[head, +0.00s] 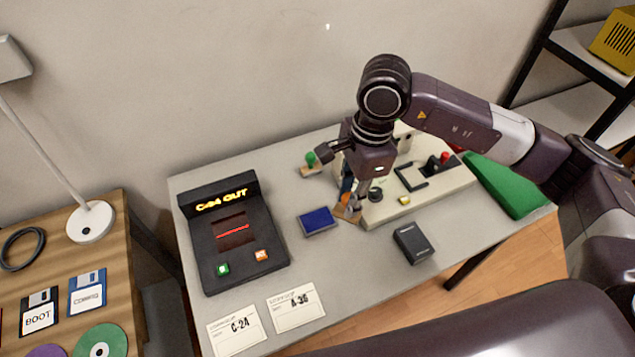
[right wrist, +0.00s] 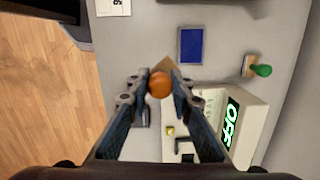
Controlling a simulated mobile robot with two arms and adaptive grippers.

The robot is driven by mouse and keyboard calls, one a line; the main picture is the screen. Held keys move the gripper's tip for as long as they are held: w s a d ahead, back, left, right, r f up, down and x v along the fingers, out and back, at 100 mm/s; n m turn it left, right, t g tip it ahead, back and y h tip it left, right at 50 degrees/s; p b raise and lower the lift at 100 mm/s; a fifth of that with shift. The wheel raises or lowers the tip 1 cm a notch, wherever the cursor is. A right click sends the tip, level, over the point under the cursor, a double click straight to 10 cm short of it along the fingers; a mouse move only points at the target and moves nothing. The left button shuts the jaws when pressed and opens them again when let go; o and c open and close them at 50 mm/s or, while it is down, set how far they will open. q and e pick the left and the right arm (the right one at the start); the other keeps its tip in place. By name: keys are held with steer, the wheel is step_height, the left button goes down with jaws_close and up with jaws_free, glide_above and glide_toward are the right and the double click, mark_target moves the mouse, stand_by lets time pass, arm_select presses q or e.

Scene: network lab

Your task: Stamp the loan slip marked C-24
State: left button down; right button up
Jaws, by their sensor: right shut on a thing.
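The loan slip marked C-24 (head: 238,331) lies flat at the table's front left edge. The slip marked A-36 (head: 296,306) lies to its right. My right gripper (head: 351,205) points down and is shut on a stamp with an orange ball knob (right wrist: 160,84) and a wooden base (head: 345,216). The fingers sit on both sides of the knob; whether the base touches the table is unclear. A blue ink pad (head: 318,221) lies just left of the held stamp. A green-knobbed stamp (head: 310,161) stands at the back. My left gripper is not in view.
A black terminal (head: 236,258) with a lit display and green and orange buttons stands left. A pale console (head: 425,185) stands close right of the gripper, its display reading OFF in the wrist view. A dark box (head: 413,244) and green object (head: 505,184) lie right.

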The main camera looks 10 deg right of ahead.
steer(key=m, duration=0.2)
steer(key=w+m, duration=0.1)
steer(key=a+m+p, duration=0.1)
steer(key=m, duration=0.1)
steer(key=shift+w+a+f+m+t, duration=0.1)
steer(key=shift+w+f+m+t, duration=0.2)
steer(key=shift+w+f+t, duration=0.1)
steer(key=shift+w+a+f+m+t+h+p, duration=0.15)
steer(key=shift+w+a+f+m+h, duration=0.4)
steer(key=shift+f+m, duration=2)
steer(key=shift+w+a+f+m+t+h+p, duration=0.15)
steer(key=shift+w+a+f+m, duration=0.8)
steer(key=shift+m, duration=3.3)
steer(key=shift+w+a+f+m+h+p, duration=0.25)
steer(key=shift+w+f+m, duration=1)
steer(key=shift+m, duration=2.15)
steer(key=shift+s+f+b, duration=0.2)
steer(key=shift+f+b, duration=0.5)
step_height(320, 180, up, 7)
steer(key=p, duration=0.4)
